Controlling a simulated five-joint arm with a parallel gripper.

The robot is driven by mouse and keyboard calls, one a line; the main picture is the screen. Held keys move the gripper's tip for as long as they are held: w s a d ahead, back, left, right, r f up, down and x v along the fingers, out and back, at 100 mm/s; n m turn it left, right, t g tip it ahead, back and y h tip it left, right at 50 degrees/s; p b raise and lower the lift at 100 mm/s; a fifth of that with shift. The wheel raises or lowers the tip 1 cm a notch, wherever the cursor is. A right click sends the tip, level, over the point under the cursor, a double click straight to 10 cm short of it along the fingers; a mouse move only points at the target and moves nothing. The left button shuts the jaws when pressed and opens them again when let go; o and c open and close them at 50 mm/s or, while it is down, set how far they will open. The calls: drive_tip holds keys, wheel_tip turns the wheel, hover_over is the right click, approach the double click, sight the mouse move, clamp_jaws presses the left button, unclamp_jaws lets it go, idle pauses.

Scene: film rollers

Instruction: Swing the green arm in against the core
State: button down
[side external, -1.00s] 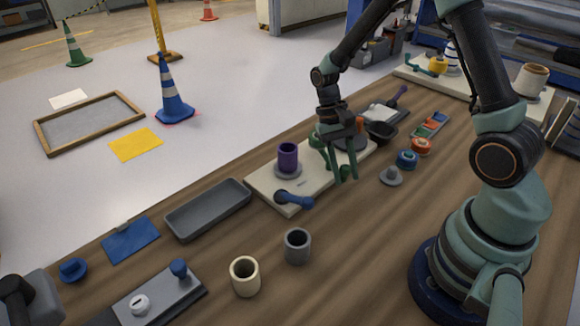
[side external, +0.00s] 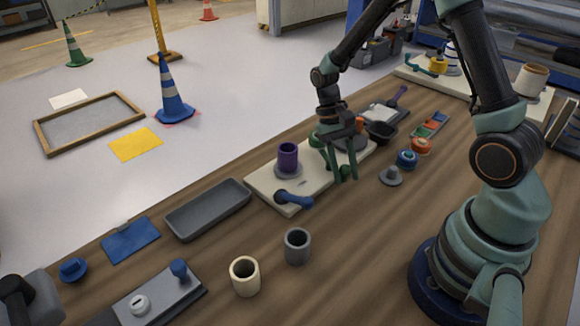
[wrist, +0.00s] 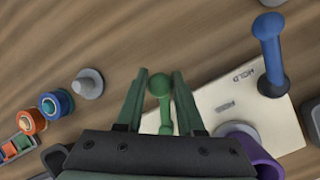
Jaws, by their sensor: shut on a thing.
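The green arm (wrist: 160,88) shows in the wrist view with its round knob between my gripper's (wrist: 159,76) two fingers. My gripper is shut on it. In the side view my gripper (side external: 345,179) is low at the near edge of the cream board (side external: 263,187), around the green knob (side external: 345,171). A purple cylinder (side external: 288,156), which looks like the core, stands upright on a grey disc left of my gripper. It also shows in the wrist view (wrist: 264,161), apart from the green arm's knob. My gripper hides the green arm's far end.
A blue arm (side external: 294,199) sits on the board's near left corner. A grey knobbed piece (side external: 391,177) and blue and orange rings (side external: 407,159) lie right of my gripper. A grey tray (side external: 208,209) and a grey cup (side external: 298,246) are at left.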

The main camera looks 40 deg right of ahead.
drive_tip(key=shift+r, duration=0.1)
drive_tip(key=shift+s+d+n, duration=0.1)
drive_tip(key=shift+d+n, duration=0.35)
drive_tip(key=shift+n, duration=0.25)
drive_tip(key=c, duration=0.5)
unclamp_jaws()
drive_tip(key=shift+c, duration=0.2)
drive_tip(key=v, duration=1.2)
drive_tip(key=shift+s+d, duration=0.1)
